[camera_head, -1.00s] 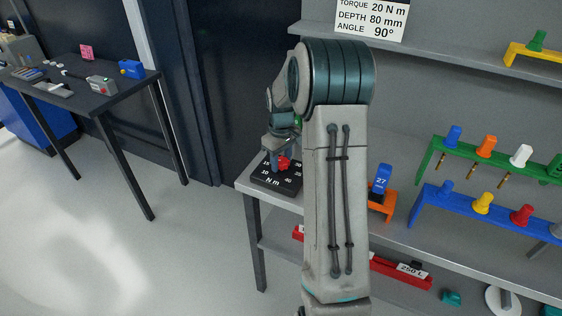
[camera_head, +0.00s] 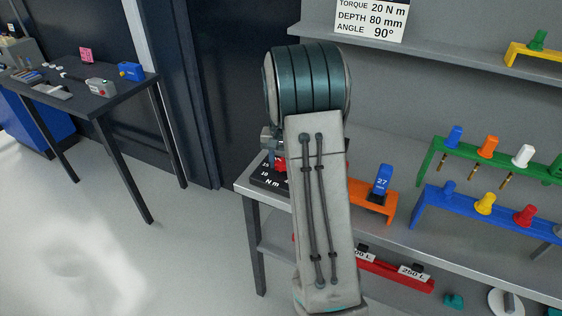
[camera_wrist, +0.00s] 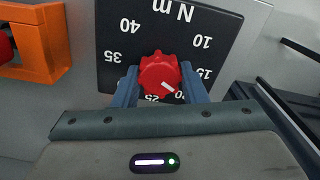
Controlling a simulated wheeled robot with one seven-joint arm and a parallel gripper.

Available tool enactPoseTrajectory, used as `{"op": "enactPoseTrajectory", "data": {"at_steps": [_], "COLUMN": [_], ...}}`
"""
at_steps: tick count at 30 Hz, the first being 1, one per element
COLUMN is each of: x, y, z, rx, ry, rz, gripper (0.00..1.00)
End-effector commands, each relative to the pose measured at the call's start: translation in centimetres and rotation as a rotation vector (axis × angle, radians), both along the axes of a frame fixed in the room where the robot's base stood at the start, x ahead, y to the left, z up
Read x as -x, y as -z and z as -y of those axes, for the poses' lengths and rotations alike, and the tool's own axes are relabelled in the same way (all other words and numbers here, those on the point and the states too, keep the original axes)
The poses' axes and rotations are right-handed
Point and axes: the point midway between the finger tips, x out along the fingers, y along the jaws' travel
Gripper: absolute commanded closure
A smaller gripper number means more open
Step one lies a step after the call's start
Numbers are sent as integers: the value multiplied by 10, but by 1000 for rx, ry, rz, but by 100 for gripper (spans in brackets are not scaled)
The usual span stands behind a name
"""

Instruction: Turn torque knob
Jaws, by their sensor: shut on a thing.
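The red torque knob (camera_wrist: 160,72) sits on a black dial plate (camera_wrist: 116,55) marked "N m" with white numbers; in the wrist view the plate appears upside down. The knob's white pointer line aims to the lower right, toward a number partly hidden by my gripper that ends in 0, between 25 and 15. My gripper (camera_wrist: 160,84) is shut on the knob, one finger on each side. A sign (camera_head: 371,18) reads torque 20 N m.
An orange stand (camera_head: 372,204) with a blue piece marked 27 (camera_head: 381,183) is right of my arm. Green (camera_head: 500,158) and blue (camera_head: 470,203) racks hold coloured pieces farther right.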

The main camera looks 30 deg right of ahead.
Motion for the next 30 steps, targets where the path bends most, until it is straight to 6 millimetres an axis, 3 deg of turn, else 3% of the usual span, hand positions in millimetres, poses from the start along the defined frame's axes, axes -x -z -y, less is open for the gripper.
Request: {"op": "enactPoseTrajectory", "data": {"at_steps": [12,30], "x": [0,0], "y": [-1,-1], "z": [1,2], "rx": [1,2], "ry": [240,295], "rz": [2,2], "gripper": [84,84]}}
